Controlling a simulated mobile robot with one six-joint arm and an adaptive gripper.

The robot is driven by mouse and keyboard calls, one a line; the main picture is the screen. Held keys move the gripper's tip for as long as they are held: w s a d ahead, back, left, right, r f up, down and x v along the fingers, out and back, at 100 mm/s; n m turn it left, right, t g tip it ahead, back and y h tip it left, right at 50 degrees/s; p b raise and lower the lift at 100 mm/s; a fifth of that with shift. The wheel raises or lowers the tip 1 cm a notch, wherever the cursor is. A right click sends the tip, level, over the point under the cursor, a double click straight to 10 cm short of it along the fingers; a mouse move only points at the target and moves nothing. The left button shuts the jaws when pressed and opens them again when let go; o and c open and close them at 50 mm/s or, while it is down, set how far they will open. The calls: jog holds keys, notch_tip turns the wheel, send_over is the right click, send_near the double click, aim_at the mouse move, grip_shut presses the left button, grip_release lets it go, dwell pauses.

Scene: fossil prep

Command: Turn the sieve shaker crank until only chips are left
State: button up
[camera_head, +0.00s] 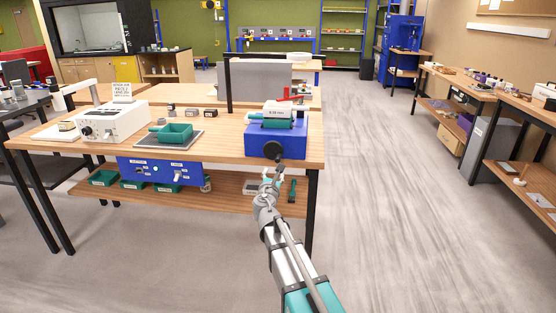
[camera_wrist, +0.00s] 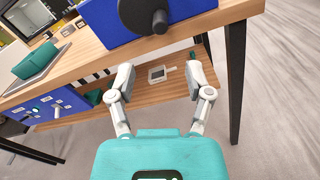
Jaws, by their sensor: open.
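The sieve shaker is a blue box (camera_head: 262,139) at the right end of the wooden table, with a white and teal sieve (camera_head: 277,112) on top. Its dark round crank (camera_head: 273,149) is on the front face; it also shows at the top of the wrist view (camera_wrist: 143,14), with a knob (camera_wrist: 160,21) sticking out toward me. My gripper (camera_head: 271,176) is just below the crank, in front of the table. In the wrist view my gripper (camera_wrist: 160,78) has its two fingers spread with nothing between them, apart from the crank. The sieve's contents cannot be made out.
A lower shelf (camera_head: 225,197) under the tabletop holds several teal bins and a small white device (camera_wrist: 158,74). The floor to the right is clear.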

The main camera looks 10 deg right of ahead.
aim_at(277, 161)
jog(key=n, duration=0.1)
jog(key=s+n, duration=0.1)
jog(key=n, duration=0.1)
jog(key=shift+s+a, duration=0.15)
jog(key=shift+s, duration=0.05)
jog(key=shift+w, duration=0.1)
jog(key=x, duration=1.3)
jog(key=shift+w, duration=0.3)
grip_shut()
dwell(0.3)
